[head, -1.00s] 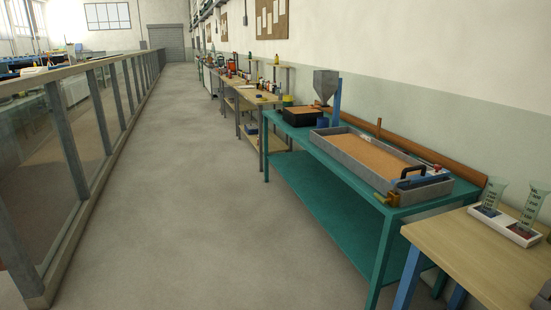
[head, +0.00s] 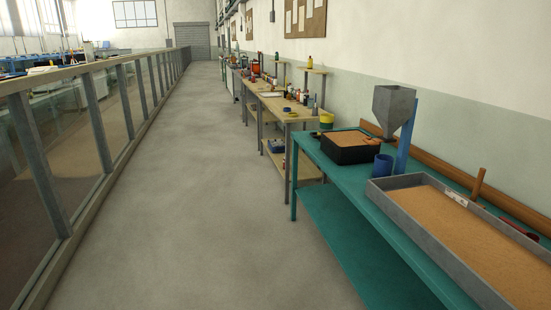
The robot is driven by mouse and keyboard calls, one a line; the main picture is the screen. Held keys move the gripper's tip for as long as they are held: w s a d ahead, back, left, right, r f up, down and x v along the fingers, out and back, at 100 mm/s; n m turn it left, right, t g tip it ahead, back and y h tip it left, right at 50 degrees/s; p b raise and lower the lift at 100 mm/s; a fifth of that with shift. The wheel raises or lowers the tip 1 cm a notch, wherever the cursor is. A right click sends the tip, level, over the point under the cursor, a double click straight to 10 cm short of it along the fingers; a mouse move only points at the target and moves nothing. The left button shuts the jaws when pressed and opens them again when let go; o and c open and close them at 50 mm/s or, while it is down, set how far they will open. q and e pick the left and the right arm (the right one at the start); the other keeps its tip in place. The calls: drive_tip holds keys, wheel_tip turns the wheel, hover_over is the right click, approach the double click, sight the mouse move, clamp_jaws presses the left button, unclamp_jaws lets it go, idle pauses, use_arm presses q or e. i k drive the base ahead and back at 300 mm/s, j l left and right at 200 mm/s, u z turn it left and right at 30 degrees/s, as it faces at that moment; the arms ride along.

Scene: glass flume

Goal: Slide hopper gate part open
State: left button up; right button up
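The grey hopper (head: 394,106) stands on a blue post (head: 408,138) at the back of the teal table (head: 350,193), on the right of the head view. It is a funnel shape, wide at the top and narrow at the bottom. Its gate is too small to make out. Neither of my grippers shows in the head view.
A black box of sand (head: 352,147) sits left of the cup. A long grey sand tray (head: 410,222) fills the table's near right. Wooden benches (head: 275,104) stand farther along the wall. A glass-panelled flume (head: 68,160) runs along the left. The floor (head: 200,200) between is clear.

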sight(366, 139)
drive_tip(key=i+z, duration=0.2)
drive_tip(key=i, duration=0.3)
drive_tip(key=i+j+z, duration=0.15)
drive_tip(key=i, duration=0.35)
drive_tip(key=i+j+z, duration=0.2)
drive_tip(key=i, duration=0.3)
drive_tip(key=i+l+z, duration=0.25)
drive_tip(key=i+z, duration=0.2)
drive_tip(key=i, duration=0.2)
drive_tip(key=i+z, duration=0.4)
drive_tip(key=i, duration=0.25)
